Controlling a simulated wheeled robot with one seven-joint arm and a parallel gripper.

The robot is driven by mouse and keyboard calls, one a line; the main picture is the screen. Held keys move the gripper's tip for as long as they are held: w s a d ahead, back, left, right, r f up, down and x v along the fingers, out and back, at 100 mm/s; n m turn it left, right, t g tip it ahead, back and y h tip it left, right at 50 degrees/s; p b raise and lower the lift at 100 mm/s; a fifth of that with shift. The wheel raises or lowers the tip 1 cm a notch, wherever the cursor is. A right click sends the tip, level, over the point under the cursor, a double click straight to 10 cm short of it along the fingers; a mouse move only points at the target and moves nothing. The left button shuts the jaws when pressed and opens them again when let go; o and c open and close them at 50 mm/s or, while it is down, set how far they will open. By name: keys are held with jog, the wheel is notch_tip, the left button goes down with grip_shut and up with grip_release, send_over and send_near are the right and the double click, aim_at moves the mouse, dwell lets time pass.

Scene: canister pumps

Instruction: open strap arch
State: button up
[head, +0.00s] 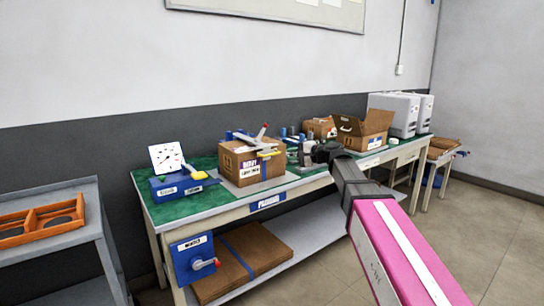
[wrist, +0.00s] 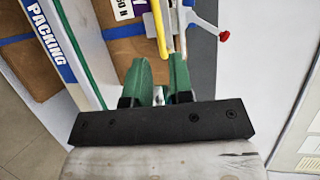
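The strap arch (head: 262,141) stands over a closed cardboard box (head: 236,168) on the green-topped packing bench. It has pale grey bars, a red-tipped lever and a yellow bar (head: 270,153). In the wrist view, the yellow bar (wrist: 159,28) runs down to the fingertips, with a grey bar and red knob (wrist: 224,37) to its right. My gripper (wrist: 161,62) has green fingers with a gap between them. The yellow bar's near end lies at the mouth of this gap; I cannot tell whether it touches. In the head view, my gripper (head: 308,150) is right of the box.
A blue unit (head: 180,190) with a white dial panel stands left of the box. An open carton (head: 362,132) and white machines (head: 400,112) stand farther right on the bench. Flat cardboard (head: 245,268) lies on the lower shelf. Clear floor lies in front.

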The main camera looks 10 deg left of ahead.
aim_at(273, 154)
jog(key=x, duration=1)
jog(key=shift+f, duration=0.15)
jog(key=shift+s, duration=0.1)
grip_shut()
